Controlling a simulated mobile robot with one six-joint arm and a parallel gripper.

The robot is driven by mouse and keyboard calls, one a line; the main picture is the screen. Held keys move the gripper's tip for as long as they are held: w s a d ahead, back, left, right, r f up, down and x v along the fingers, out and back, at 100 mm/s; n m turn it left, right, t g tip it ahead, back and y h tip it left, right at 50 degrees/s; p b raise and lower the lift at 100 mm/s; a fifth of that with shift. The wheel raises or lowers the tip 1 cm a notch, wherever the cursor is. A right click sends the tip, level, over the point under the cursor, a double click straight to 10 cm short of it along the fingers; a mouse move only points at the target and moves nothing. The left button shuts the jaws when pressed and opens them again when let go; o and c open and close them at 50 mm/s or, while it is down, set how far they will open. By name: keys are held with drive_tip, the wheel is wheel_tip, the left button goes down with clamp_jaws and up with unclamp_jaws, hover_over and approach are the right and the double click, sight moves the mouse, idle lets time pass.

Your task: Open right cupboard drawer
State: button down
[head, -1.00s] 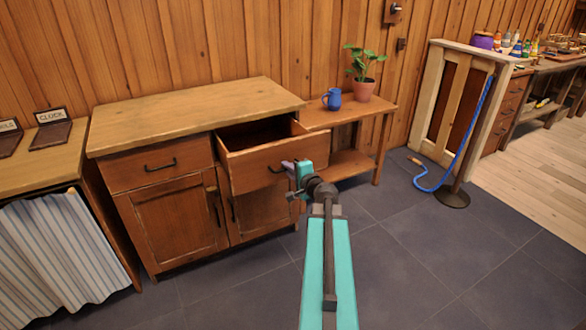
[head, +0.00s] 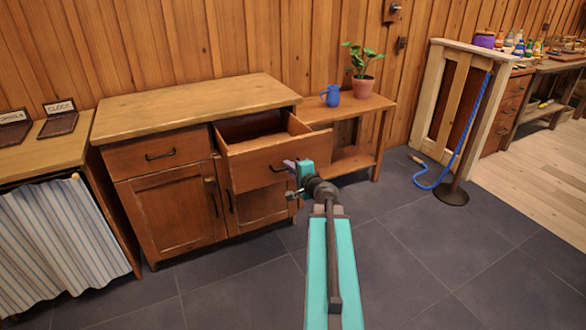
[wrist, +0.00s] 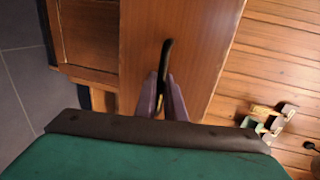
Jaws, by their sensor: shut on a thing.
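The wooden cupboard (head: 175,200) stands against the plank wall with two drawers above two doors. Its right drawer (head: 262,163) is pulled well out, and its empty-looking inside shows from above. The left drawer (head: 155,156) is shut. My gripper (head: 292,166) is at the front of the right drawer, shut on its dark handle (head: 277,169). In the wrist view the handle (wrist: 166,58) runs down between my two purple fingers (wrist: 163,98), against the drawer front (wrist: 185,45). The fingers hide part of the handle.
A side table (head: 350,112) with a blue mug (head: 332,96) and a potted plant (head: 362,84) stands right of the cupboard. A curtained counter (head: 60,240) is at left. The dark tiled floor in front is clear.

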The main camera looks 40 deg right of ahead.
drive_tip(key=c, duration=2.1)
unclamp_jaws()
drive_tip(key=shift+d, duration=0.1)
drive_tip(key=p+v, duration=0.2)
drive_tip(key=v, duration=0.1)
drive_tip(key=shift+r, duration=0.2)
drive_tip(key=shift+p, duration=0.75)
drive_tip(key=p+v, duration=0.2)
drive_tip(key=p, duration=0.7)
drive_tip(key=shift+s, duration=0.25)
